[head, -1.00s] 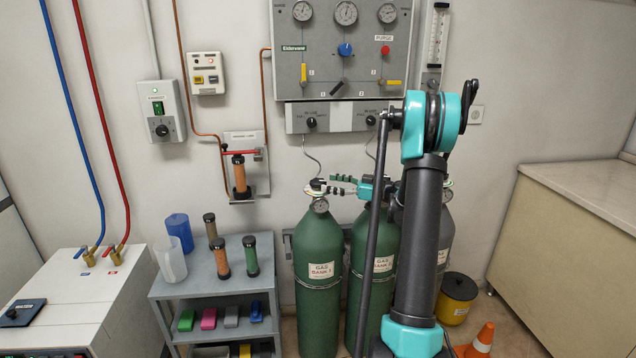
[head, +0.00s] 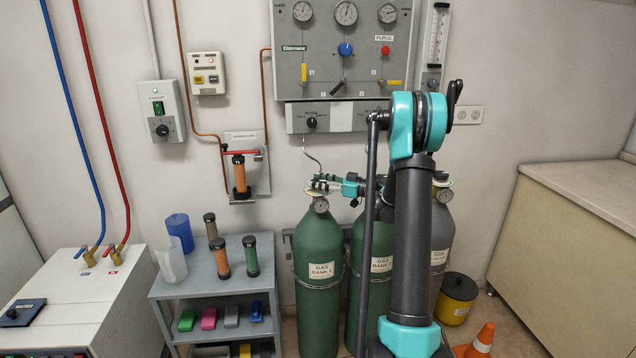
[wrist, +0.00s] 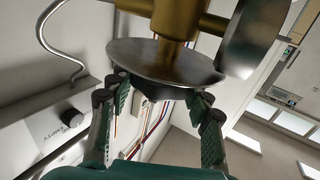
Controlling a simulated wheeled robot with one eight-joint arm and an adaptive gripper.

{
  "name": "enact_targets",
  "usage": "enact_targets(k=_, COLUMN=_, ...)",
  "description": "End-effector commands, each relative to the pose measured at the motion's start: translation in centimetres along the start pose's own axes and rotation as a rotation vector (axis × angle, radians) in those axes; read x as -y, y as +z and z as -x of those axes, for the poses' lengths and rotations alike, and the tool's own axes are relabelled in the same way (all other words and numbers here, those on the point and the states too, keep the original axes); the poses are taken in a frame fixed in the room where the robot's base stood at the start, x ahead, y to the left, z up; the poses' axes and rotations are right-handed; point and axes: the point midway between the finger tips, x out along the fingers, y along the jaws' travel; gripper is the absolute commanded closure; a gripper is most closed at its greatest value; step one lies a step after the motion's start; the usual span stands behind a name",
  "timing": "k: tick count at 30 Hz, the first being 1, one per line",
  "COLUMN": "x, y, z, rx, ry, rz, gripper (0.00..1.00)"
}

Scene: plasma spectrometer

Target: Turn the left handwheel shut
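The left green cylinder (head: 318,270), labelled gas bank 1, stands below the wall panel. Its valve and handwheel (head: 317,186) are small and partly covered by my gripper (head: 325,181), which reaches them from the right. In the wrist view, a round metal disc with a dark wheel (wrist: 165,72) beneath it sits on a brass valve body (wrist: 180,20). My gripper (wrist: 160,96) is open, with its finger pairs apart at either side of the wheel. I cannot tell whether the fingers touch it.
A second green cylinder (head: 380,265) and a grey one (head: 440,235) stand to the right, partly behind my arm. A small gauge (head: 321,205) and a thin pipe (head: 308,150) are close to the left valve. A shelf cart (head: 205,285) stands to the left.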

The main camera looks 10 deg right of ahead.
Motion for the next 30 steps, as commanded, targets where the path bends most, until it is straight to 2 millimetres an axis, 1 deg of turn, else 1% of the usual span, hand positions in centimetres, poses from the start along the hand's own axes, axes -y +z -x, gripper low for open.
enact_targets(k=1, x=0.00, y=0.00, z=0.01, rx=0.000, ry=0.000, rz=0.000, gripper=0.67)
enact_targets(k=4, x=0.00, y=0.00, z=0.01, rx=0.000, ry=0.000, rz=0.000, gripper=0.80)
enact_targets(k=11, x=0.06, y=0.00, z=0.02, rx=0.000, ry=0.018, rz=0.000, gripper=0.80)
enact_targets(k=17, x=0.13, y=-0.02, z=0.00, rx=0.000, ry=0.100, rz=0.000, gripper=0.80)
enact_targets(k=23, x=0.24, y=-0.02, z=-0.03, rx=0.000, ry=0.251, rz=0.000, gripper=0.80)
enact_targets(k=30, x=0.26, y=-0.01, z=-0.11, rx=0.000, ry=0.476, rz=0.000, gripper=0.80)
